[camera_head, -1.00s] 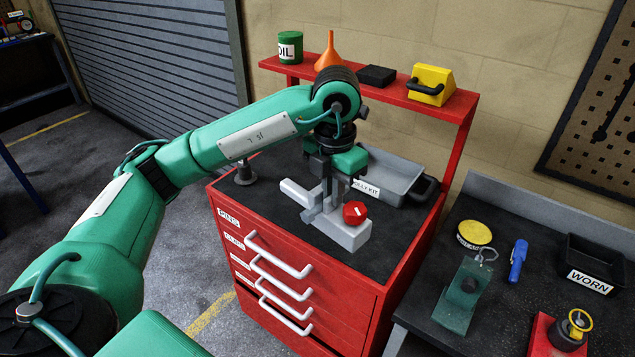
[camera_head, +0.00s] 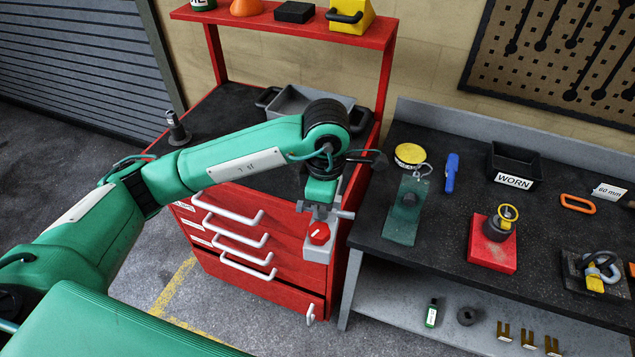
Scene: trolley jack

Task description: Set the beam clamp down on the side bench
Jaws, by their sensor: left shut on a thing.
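The beam clamp (camera_head: 320,253) is a grey metal piece with a red knob on its face. My left gripper (camera_head: 319,211) is shut on its upper part and holds it in the air, in front of the red tool cabinet's right end. The gripper hides part of the clamp's top. The side bench (camera_head: 445,240) stands to the right of the clamp, with a dark top and a grey lower shelf. The clamp appears left of the bench's left edge, apart from its top. My right gripper is not in view.
On the bench are a green plate with a hook (camera_head: 407,210), a yellow tin (camera_head: 409,155), a blue marker (camera_head: 451,173), a WORN bin (camera_head: 513,172), a red block (camera_head: 492,246) and a shackle piece (camera_head: 597,272). Dark bare bench top shows between them. The red cabinet (camera_head: 283,235) stands left.

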